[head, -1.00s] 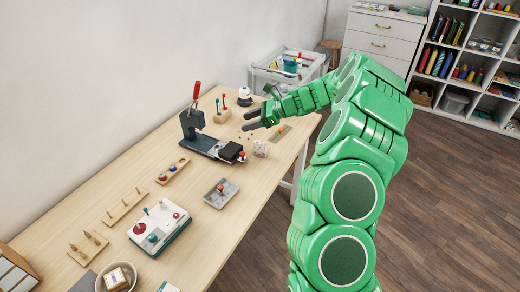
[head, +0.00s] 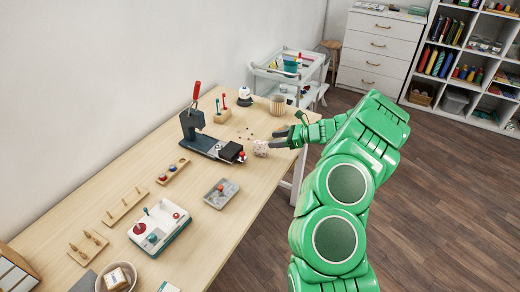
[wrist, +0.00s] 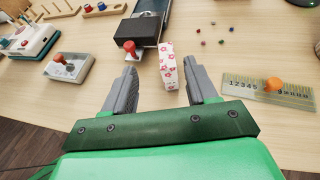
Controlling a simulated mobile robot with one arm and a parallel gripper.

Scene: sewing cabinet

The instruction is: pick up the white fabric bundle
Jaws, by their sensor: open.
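The white fabric bundle (head: 261,148) has a pink-red flower print and stands on the table near its right edge, beside the dark press. In the wrist view the bundle (wrist: 168,66) shows between the two grey fingers, closer to the right one, with space visible on both sides. My gripper (head: 284,134) is open and empty, right next to the bundle on its right side in the head view. In the wrist view the gripper (wrist: 159,65) has its fingers spread. I cannot tell how high the fingertips are above the table.
The dark press (head: 212,146) with a red knob stands just left of the bundle. A clear ruler (wrist: 268,90) with an orange knob lies right of the right finger. Several small beads (wrist: 222,42) lie beyond. A ribbed wooden cup (head: 277,105) stands at the table's far end.

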